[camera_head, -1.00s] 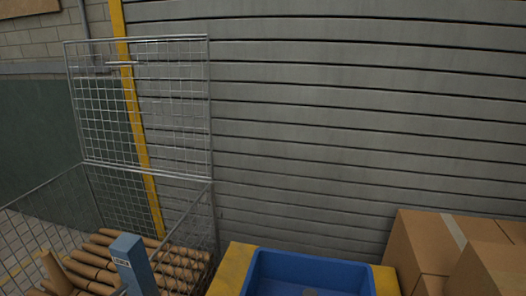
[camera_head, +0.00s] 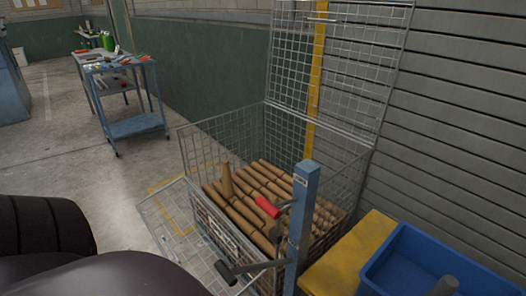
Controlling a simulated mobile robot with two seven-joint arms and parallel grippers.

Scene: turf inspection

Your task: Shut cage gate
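A wire mesh cage (camera_head: 217,134) stands against the shutter wall and holds several brown rolls (camera_head: 255,190). A mesh panel (camera_head: 165,212) at its front leans outward and down, away from the cage, and looks like the open gate. A taller mesh panel (camera_head: 362,60) stands upright at the cage's back. A blue post (camera_head: 304,205) stands at the front right corner, with a red grip (camera_head: 267,207) beside it and a black handle (camera_head: 246,266) low down. The post hides part of the cage front. Neither of my grippers is in view.
A yellow surface (camera_head: 350,252) and a blue bin (camera_head: 425,260) stand right of the cage. A blue trolley (camera_head: 135,127) with tools is at the back left. The floor (camera_head: 110,190) between is clear. Dark rounded shapes fill the bottom left; I cannot tell what they are.

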